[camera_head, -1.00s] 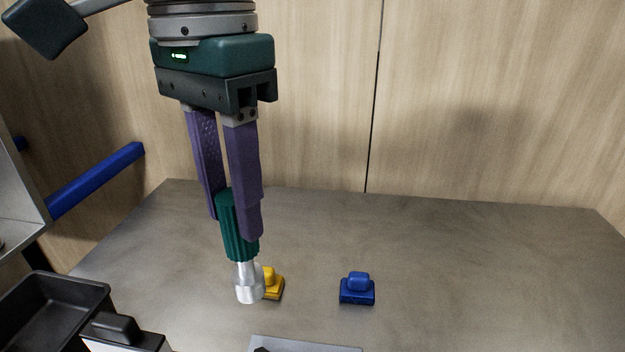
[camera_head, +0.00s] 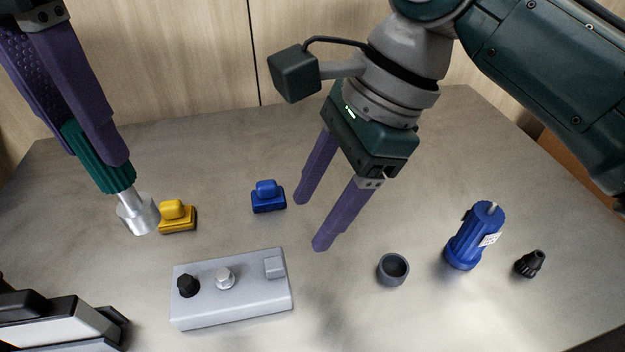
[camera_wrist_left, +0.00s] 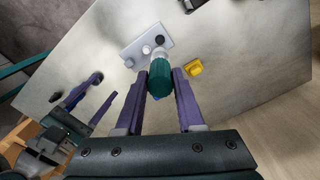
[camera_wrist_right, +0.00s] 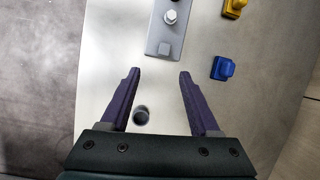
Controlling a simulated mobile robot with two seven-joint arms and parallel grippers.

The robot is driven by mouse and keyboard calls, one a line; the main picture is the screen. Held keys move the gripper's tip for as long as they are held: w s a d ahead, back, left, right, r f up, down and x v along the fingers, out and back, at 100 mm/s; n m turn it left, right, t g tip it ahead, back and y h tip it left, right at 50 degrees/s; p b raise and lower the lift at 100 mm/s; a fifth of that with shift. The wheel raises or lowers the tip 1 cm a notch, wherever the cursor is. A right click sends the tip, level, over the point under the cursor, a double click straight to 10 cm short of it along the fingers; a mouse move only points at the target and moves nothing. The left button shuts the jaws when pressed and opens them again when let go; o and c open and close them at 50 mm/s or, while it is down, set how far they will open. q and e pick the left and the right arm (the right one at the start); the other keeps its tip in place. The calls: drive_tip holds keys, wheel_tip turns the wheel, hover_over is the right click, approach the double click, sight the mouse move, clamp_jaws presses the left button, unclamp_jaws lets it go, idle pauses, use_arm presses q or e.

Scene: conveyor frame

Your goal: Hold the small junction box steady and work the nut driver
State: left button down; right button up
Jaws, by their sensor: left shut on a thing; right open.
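The small junction box (camera_head: 232,305) is a light grey block lying flat on the table, with a black knob, a silver hex nut and a small square raised pad on top. It also shows in the right wrist view (camera_wrist_right: 157,39). My left gripper (camera_head: 98,150) is shut on the green handle of the nut driver (camera_head: 108,172), whose silver socket points down, above the table and left of the box. The nut driver also shows in the left wrist view (camera_wrist_left: 160,78). My right gripper (camera_head: 310,222) is open and empty, above the table behind and right of the box.
A yellow block (camera_head: 178,218) and a blue block (camera_head: 268,198) stand behind the box. To the right are a grey cup (camera_head: 393,269), a blue ribbed cylinder (camera_head: 470,240) and a small black knob-like piece (camera_head: 530,263). A black-and-white object (camera_head: 60,325) stands front left.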

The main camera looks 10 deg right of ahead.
sight(277, 262)
drive_tip(key=shift+m, duration=0.7)
drive_tip(key=x, duration=1.1)
drive_tip(key=shift+w+a, duration=0.3)
clamp_jaws()
idle(0.6)
idle(0.4)
